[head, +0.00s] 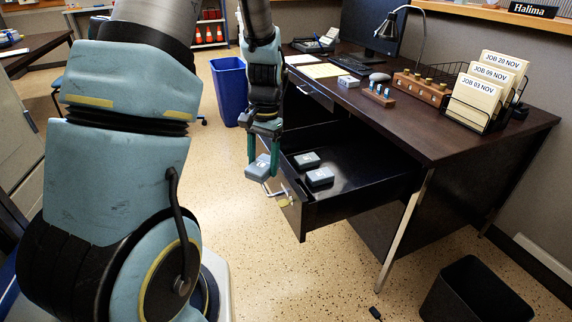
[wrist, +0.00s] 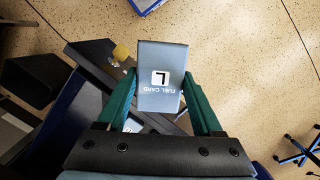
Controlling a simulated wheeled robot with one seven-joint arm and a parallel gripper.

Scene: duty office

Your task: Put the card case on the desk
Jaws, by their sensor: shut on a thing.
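My gripper (head: 262,160) is shut on a grey-blue card case (head: 257,172), held in the air by the front left of the open desk drawer (head: 352,202). Two similar cases lie in the drawer, one farther back (head: 306,160) and one nearer (head: 320,178). The dark desk (head: 440,128) stands to the right, its top higher than the held case.
The front middle desktop is clear. A blue bin (head: 229,90) stands behind; a black bin (head: 477,293) stands front right.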

